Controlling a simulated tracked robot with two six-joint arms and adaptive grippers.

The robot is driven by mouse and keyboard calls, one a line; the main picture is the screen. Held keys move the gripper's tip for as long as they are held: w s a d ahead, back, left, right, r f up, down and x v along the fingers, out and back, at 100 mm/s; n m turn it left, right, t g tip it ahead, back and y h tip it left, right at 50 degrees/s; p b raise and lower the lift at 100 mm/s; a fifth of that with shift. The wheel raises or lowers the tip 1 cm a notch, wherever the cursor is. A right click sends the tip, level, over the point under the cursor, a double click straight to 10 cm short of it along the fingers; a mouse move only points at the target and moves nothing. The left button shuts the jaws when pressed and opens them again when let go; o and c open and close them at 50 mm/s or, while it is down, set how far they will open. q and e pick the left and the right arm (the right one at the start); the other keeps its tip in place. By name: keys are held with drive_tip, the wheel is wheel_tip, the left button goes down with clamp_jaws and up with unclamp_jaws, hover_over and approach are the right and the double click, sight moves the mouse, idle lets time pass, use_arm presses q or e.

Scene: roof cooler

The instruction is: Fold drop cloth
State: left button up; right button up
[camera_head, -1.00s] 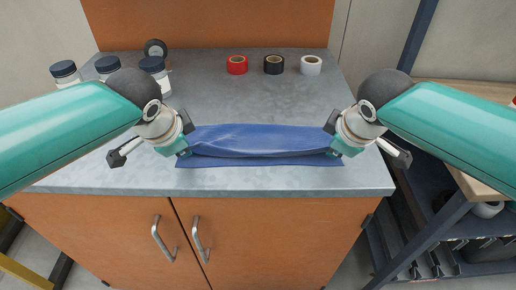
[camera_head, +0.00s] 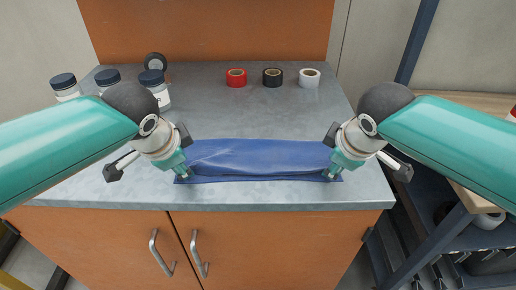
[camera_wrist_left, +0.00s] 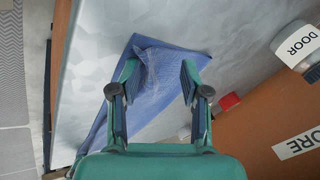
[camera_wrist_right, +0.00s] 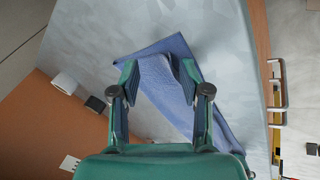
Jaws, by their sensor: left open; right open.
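The blue drop cloth (camera_head: 258,158) lies folded into a long strip across the front of the grey worktop, with a lower layer showing along its front edge. My left gripper (camera_head: 182,172) is at the cloth's left end; in the left wrist view its fingers (camera_wrist_left: 160,75) stand apart with a corner of cloth (camera_wrist_left: 158,62) between them. My right gripper (camera_head: 333,172) is at the right end; in the right wrist view its open fingers (camera_wrist_right: 160,78) straddle the cloth (camera_wrist_right: 158,85). Whether the fingertips touch the cloth is unclear.
Red (camera_head: 236,77), black (camera_head: 272,77) and white (camera_head: 309,78) tape rolls stand at the back of the worktop (camera_head: 255,115). Several dark-lidded jars (camera_head: 155,90) stand at the back left. The worktop between rolls and cloth is clear. A cabinet with handles (camera_head: 160,252) is below.

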use_arm(q)
drive_tip(key=s+v, duration=0.1)
drive_tip(key=v, duration=0.9)
drive_tip(key=shift+f, duration=0.15)
use_arm(e)
drive_tip(key=s+v, duration=0.1)
drive_tip(key=v, duration=0.9)
drive_tip(key=shift+f, duration=0.2)
